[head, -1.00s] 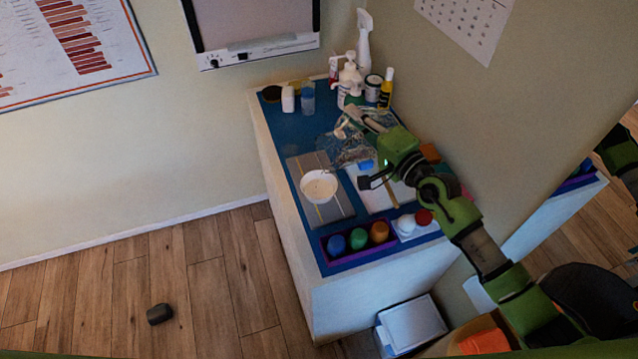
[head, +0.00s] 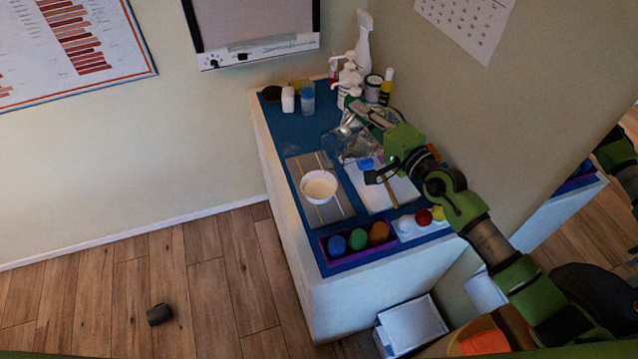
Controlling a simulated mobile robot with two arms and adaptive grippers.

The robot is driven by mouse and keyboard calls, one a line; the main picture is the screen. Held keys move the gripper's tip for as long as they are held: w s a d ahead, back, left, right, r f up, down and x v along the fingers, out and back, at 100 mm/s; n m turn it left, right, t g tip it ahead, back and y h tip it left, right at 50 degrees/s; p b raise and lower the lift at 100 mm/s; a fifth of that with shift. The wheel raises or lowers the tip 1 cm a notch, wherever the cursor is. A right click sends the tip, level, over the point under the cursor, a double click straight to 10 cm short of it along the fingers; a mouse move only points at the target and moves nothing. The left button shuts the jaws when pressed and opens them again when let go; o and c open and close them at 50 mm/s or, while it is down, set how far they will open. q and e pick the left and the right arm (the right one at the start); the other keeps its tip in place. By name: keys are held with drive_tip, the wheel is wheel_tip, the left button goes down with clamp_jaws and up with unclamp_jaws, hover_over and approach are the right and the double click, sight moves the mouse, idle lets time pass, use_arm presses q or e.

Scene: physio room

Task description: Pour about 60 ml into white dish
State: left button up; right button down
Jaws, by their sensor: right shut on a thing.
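A white dish (head: 319,186) stands upright on a grey board with yellowish strips (head: 333,207) on the blue counter top. Its inside looks cream-coloured; I cannot tell how much it holds. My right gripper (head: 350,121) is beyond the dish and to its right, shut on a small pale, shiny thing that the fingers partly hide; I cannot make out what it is. A clear, crumpled-looking thing (head: 346,146) shows just below the fingertips. I cannot tell whether it is part of what is held. My left gripper is not in view.
Several bottles, including a white pump bottle (head: 349,78), crowd the back corner by the wall. A purple tray (head: 328,258) with coloured balls lies at the front edge. A white tray (head: 364,193) lies right of the dish. A mirror (head: 590,215) stands at the right.

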drive_tip(key=shift+r, duration=0.15)
idle(0.4)
drive_tip(key=shift+s+a+f+n, duration=0.15)
drive_tip(key=shift+f+n, duration=0.1)
drive_tip(key=shift+n, duration=0.15)
idle(0.5)
drive_tip(key=w+d+m, duration=0.1)
drive_tip(key=d+r, duration=0.1)
drive_tip(key=w+d+r+m, duration=0.1)
drive_tip(key=shift+w+d+r+m, duration=0.25)
drive_tip(key=shift+w+d+m, duration=0.05)
drive_tip(key=shift+d, duration=0.1)
drive_tip(key=shift+w+d, duration=0.15)
drive_tip(key=shift+d, duration=0.1)
drive_tip(key=shift+w+d+r+m, duration=0.35)
drive_tip(key=shift+d+r+m, duration=0.2)
drive_tip(key=shift+m, duration=0.25)
idle(0.9)
